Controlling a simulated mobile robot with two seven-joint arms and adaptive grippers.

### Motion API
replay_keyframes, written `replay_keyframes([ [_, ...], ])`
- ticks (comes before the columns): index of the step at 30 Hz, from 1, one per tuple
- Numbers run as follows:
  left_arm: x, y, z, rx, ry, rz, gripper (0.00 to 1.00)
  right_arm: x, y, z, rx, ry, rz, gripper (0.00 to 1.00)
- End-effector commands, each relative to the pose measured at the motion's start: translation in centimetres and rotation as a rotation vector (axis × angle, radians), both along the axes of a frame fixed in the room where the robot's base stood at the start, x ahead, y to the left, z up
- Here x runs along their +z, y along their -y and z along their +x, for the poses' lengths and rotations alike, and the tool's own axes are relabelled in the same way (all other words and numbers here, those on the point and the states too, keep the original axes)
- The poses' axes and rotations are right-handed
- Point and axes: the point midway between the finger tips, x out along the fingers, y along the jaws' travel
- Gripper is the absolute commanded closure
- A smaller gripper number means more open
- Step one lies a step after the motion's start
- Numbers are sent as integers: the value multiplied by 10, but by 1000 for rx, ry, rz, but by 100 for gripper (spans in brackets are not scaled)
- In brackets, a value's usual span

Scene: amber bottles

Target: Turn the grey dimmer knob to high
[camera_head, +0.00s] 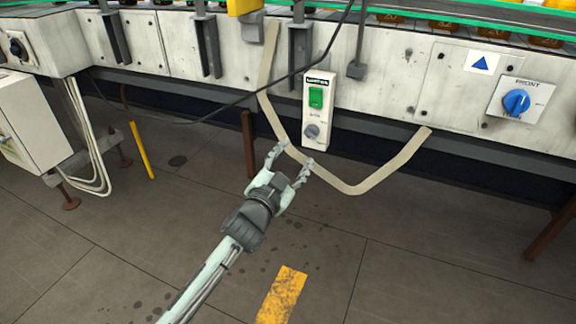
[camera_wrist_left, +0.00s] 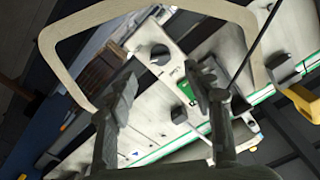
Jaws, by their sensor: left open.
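The grey dimmer knob (camera_head: 311,131) sits low on a narrow white control box (camera_head: 324,90) with a green switch (camera_head: 316,97) above it. Its pointer direction is too small to read surely. My left gripper (camera_head: 292,158) is open and empty, just below and left of the knob in the head view, apart from it. In the left wrist view the knob (camera_wrist_left: 160,54) shows ahead between the spread fingers of the gripper (camera_wrist_left: 166,76), with the green switch (camera_wrist_left: 187,92) partly behind the right finger. My right gripper is in neither view.
A beige bent bar (camera_head: 352,189) loops below and around the control box, close to my left fingers. A black cable (camera_head: 215,119) crosses to the left. A blue knob (camera_head: 516,102) marked FRONT is at the right. The floor below is open.

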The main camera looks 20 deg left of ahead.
Motion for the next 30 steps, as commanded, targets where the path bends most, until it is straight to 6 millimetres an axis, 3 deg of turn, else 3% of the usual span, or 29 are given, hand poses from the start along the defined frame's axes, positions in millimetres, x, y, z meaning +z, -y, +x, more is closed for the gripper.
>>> replay_keyframes([
  [3, -1, 0, -22, 0, -1, -2, 48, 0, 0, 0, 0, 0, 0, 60],
  [9, 0, -1, -40, 0, 0, 0, 48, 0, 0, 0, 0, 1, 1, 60],
  [24, 0, -1, -41, 1, -1, -1, 48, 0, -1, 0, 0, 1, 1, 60],
  [27, -14, -7, -45, 19, -42, -11, 48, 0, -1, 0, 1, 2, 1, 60],
  [30, -51, -20, -56, 70, -157, -41, 48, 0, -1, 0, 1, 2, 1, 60],
])
